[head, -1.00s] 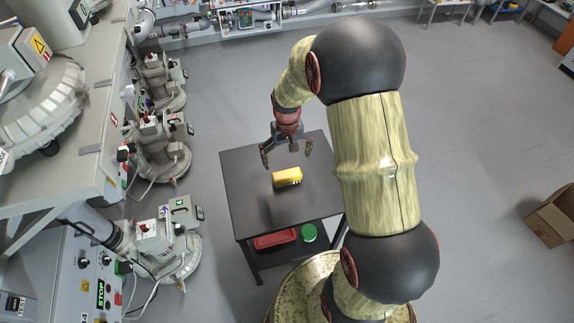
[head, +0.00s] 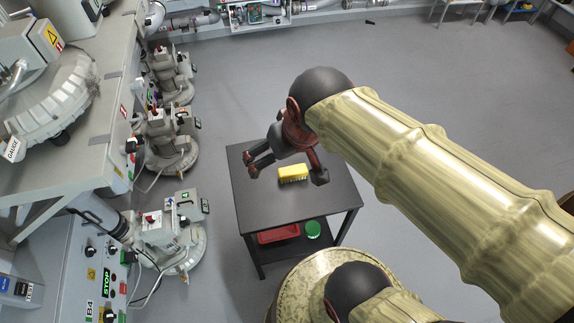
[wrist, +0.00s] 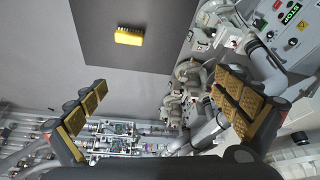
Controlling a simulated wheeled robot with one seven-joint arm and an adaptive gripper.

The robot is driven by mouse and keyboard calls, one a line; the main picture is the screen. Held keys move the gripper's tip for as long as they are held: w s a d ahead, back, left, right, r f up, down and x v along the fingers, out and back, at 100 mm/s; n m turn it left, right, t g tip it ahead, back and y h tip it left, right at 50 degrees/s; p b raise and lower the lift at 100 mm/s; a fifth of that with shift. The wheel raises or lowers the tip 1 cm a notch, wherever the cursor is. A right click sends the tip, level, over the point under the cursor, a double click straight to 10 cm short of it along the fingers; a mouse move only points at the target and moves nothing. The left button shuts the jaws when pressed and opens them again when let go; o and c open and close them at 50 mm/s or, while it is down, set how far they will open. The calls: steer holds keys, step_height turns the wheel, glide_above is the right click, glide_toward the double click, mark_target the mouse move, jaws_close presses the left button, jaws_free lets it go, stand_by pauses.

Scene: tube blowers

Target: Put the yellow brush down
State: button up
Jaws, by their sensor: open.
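The yellow brush (head: 293,172) lies on the dark top of a small table (head: 300,207), with its dark bristles along the front side. In the wrist view the brush (wrist: 129,37) lies near the top of the picture on the dark table top (wrist: 110,62), apart from the fingers. My gripper (head: 287,178) is open and empty. In the head view it is over the back part of the table, with one finger on each side of the brush in the picture. The wrist view shows my gripper (wrist: 160,115) with its padded fingers spread wide.
A red tray (head: 279,234) and a green round object (head: 313,229) sit on the table's lower shelf. Grey blower machines (head: 172,240) stand to the left beside a large control bench (head: 105,200).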

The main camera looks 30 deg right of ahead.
steer(key=shift+t, duration=0.4)
steer(key=s, duration=0.1)
steer(key=s+a, duration=0.1)
steer(key=s+r, duration=0.1)
steer(key=s, duration=0.1)
steer(key=shift+a, duration=0.15)
steer(key=shift+f, duration=0.1)
